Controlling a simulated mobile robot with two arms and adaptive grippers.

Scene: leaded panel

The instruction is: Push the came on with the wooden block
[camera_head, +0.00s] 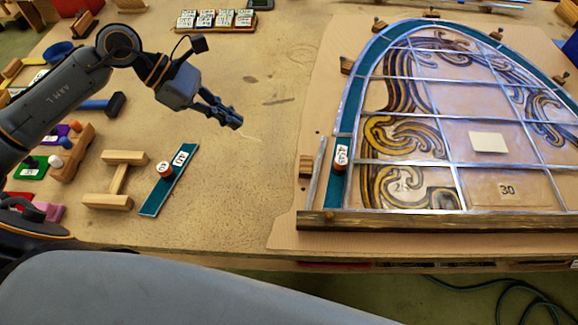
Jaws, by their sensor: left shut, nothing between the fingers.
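The leaded panel (425,151) lies flat on the right, an arch of painted glass pieces with grey lead cames between them. A loose-looking grey came strip (314,180) stands along its lower left edge, beside a teal border piece (337,186). A small wooden block (306,166) sits just left of that strip; I cannot tell if they touch. An H-shaped wooden piece (118,179) lies at left. My left gripper (238,124) is shut and empty over bare table, between the H-shaped piece and the panel, apart from both. My right gripper is out of view.
A teal glass strip (155,200) with a round knob lies near the front. A dark-headed mallet (115,104) and coloured items lie at left. A tray of labelled pieces (216,20) stands at the back. A wooden bar (430,222) borders the panel's front. The middle table is clear.

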